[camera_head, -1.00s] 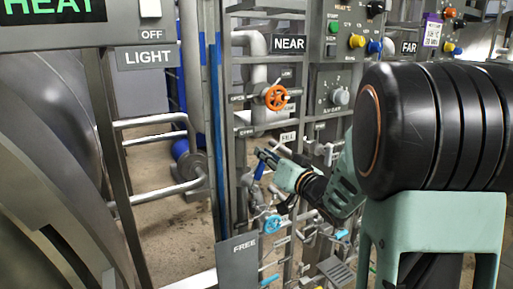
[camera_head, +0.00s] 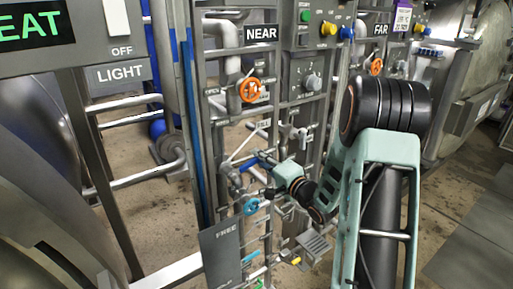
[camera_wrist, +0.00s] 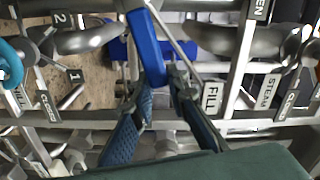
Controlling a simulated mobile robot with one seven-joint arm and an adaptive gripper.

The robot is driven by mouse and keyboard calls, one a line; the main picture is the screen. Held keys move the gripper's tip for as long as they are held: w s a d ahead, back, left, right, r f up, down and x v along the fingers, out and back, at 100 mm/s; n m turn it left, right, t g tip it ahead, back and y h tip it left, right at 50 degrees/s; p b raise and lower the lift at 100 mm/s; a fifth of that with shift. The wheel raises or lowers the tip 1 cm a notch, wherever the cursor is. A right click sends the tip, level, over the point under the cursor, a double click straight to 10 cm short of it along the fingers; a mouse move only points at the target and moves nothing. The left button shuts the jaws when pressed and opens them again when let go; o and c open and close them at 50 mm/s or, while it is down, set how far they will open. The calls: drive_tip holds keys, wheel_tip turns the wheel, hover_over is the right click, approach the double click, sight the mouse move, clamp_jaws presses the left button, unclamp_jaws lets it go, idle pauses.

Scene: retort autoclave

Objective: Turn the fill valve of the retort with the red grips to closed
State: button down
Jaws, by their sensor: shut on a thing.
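A blue lever handle (camera_wrist: 147,45) runs down the upper middle of the wrist view, beside the tag "FILL" (camera_wrist: 211,98). My gripper (camera_wrist: 160,88) is shut on this handle, its dark blue fingers either side of the handle's lower end. In the head view my gripper (camera_head: 262,157) is at the pipe rack below the orange handwheel (camera_head: 249,90). The handle shows there only as a small blue piece (camera_head: 247,166) beside the fingers. The valve body behind it cannot be made out. No red grips can be told in view.
A "NEAR" panel (camera_head: 261,34) and a "FAR" panel (camera_head: 380,30) stand above the pipes. A light blue handwheel (camera_head: 251,206) sits just below my gripper. A grey "FREE" plate (camera_head: 228,247) stands in front. Bare floor shows at the right.

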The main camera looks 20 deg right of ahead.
drive_tip(key=shift+d+f+m+p, duration=0.2)
drive_tip(key=shift+f+m+p, duration=0.4)
drive_tip(key=shift+f+m, duration=0.95)
drive_tip(key=c, duration=1.8)
unclamp_jaws()
drive_tip(key=shift+w, duration=0.1)
drive_tip(key=shift+c, duration=0.2)
drive_tip(key=v, duration=1.2)
drive_tip(key=shift+r, duration=0.1)
